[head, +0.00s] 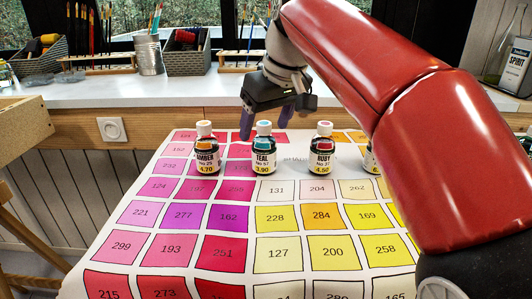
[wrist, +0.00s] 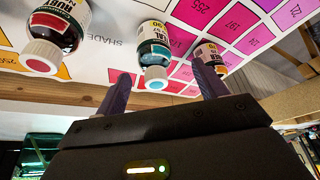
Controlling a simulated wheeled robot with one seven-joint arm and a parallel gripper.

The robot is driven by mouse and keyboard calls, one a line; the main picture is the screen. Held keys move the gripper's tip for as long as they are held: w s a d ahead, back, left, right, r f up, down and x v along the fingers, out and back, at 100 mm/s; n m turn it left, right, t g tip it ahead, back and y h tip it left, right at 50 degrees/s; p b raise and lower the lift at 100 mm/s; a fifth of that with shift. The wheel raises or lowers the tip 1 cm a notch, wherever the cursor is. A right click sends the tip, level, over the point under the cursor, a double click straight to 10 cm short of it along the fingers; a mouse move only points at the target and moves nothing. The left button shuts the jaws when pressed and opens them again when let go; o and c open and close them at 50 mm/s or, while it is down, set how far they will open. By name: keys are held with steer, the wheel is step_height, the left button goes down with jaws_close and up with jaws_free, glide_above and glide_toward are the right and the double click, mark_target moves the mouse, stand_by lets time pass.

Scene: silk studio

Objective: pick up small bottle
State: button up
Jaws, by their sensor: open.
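Small dye bottles stand upright in a row on the color chart cloth (head: 193,249): an Amber bottle (head: 207,158), a Teal bottle (head: 264,158), a Ruby bottle (head: 321,158), and a fourth (head: 370,161) mostly hidden by my red arm. My gripper (head: 266,120) is open and empty, behind the Teal bottle in the head view. In the wrist view, the Teal bottle (wrist: 154,50) shows beyond and between the fingertips (wrist: 162,84), with no visible contact. The Ruby bottle (wrist: 62,30) is to its left and the Amber bottle (wrist: 209,54) is close beyond the right finger.
Behind the cloth, a white counter (head: 60,97) carries a dark basket (head: 186,58), a metal brush cup (head: 148,55) and brush racks. A Spirit can (head: 517,68) stands at the right. The cloth in front of the bottles is clear.

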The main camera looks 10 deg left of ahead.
mark_target(266, 136)
steer(key=x, duration=0.3)
steer(key=d+b+x, duration=0.1)
steer(key=x, duration=0.1)
steer(key=shift+w, duration=0.1)
steer(key=shift+w+a+f, duration=0.15)
steer(key=shift+a+f, duration=0.1)
steer(key=shift+f, duration=0.3)
steer(key=c, duration=1.1)
